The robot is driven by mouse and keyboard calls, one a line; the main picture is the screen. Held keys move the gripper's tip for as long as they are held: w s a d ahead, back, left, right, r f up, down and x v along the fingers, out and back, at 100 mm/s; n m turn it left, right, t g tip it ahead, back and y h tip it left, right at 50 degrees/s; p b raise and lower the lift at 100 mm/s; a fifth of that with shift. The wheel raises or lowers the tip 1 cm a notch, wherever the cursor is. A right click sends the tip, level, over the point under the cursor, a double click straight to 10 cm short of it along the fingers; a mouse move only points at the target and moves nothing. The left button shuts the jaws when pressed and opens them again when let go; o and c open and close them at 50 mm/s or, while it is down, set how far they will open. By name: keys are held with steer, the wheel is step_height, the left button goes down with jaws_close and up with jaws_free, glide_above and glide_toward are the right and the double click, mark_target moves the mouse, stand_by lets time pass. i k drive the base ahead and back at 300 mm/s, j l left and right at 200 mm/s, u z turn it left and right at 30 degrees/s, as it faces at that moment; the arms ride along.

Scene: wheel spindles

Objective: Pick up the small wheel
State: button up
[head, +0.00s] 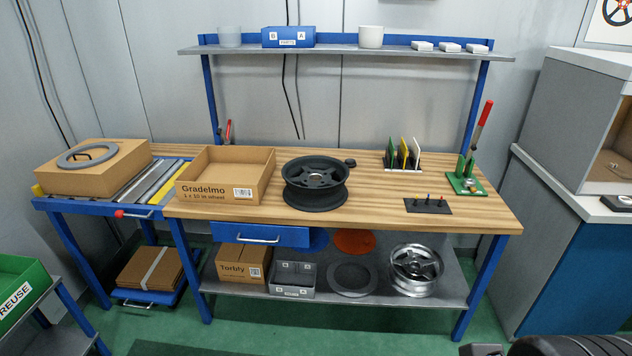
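A black spoked wheel (315,177) lies flat on a dark round base on the wooden workbench, right of an open cardboard box (222,192) marked "Gradelmo 1 x 10 in wheel". A bright metal spoked wheel (416,268) lies on the lower shelf at right. The frame does not show for certain which one is the small wheel. Dark parts, seemingly of my arm and gripper, show at the bottom right edge, far in front of the bench and apart from both wheels. My fingertips cannot be made out.
A spindle plate (428,205), a card rack (402,161) and a green red-handled clamp (467,179) stand on the right of the workbench (385,217). A small black round part (350,162) lies behind the black wheel. A grey ring (352,277) lies beside the metal wheel.

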mark_target(328, 194)
steer(key=i, duration=0.5)
steer(key=i+l+u, duration=0.1)
steer(key=i, duration=0.45)
steer(key=i+l, duration=0.15)
steer(key=i, duration=0.35)
steer(key=i+l+u, duration=0.1)
steer(key=i, duration=0.4)
steer(key=i+l, duration=0.15)
steer(key=i, duration=0.35)
steer(key=u, duration=0.05)
